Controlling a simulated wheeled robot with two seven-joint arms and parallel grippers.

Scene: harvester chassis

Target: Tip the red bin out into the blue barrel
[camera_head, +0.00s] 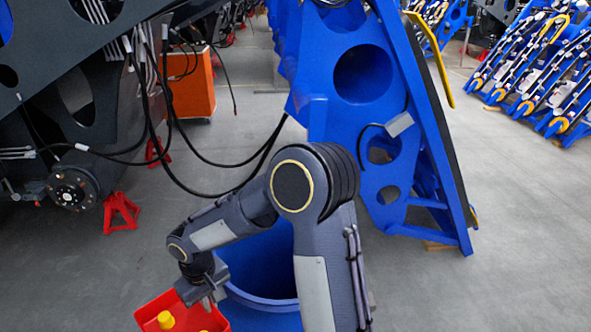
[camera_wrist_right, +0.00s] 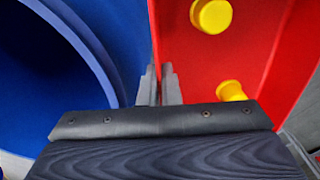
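The red bin (camera_head: 152,305) is at the bottom left of centre in the head view, cut off by the lower edge. A yellow piece (camera_head: 166,320) lies in it; the right wrist view shows two yellow pieces (camera_wrist_right: 211,16) (camera_wrist_right: 231,91) inside the red bin (camera_wrist_right: 185,60). The blue barrel (camera_head: 262,300) stands open just right of the bin, partly hidden behind my right arm. Its rim shows at left in the wrist view (camera_wrist_right: 88,50). My right gripper (camera_head: 208,303) is shut on the bin's wall on the barrel side; its fingers (camera_wrist_right: 160,85) pinch the edge. My left gripper is out of view.
A large blue frame (camera_head: 350,130) stands behind the barrel. Hanging black cables (camera_head: 215,190), a dark chassis (camera_head: 60,110), a red jack stand (camera_head: 121,212) and an orange cabinet (camera_head: 192,85) are at left. The floor at right (camera_head: 500,230) is clear.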

